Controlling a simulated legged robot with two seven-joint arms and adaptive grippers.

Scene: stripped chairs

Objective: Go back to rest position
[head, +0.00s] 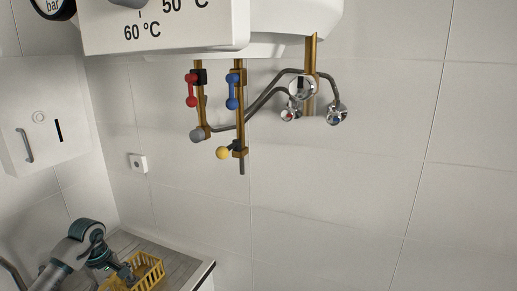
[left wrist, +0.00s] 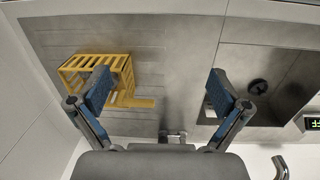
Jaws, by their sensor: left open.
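My left gripper (head: 124,274) is low at the left in the head view, right by a yellow slatted basket (head: 148,268) on the counter. In the left wrist view my left gripper (left wrist: 160,90) is open, its two blue-padded fingers wide apart with nothing between their tips. The yellow basket (left wrist: 112,63) is behind and beside the left finger there, which hides part of it. I cannot tell whether the finger touches it. My right gripper is in neither view.
A grey counter (head: 180,262) holds the basket, with a sink (left wrist: 262,75) beside it. A white boiler (head: 165,30) hangs above, with brass pipes, red and blue valves (head: 233,90) and a yellow knob (head: 222,153). A white wall box (head: 45,120) is at left. The tiled wall at right is bare.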

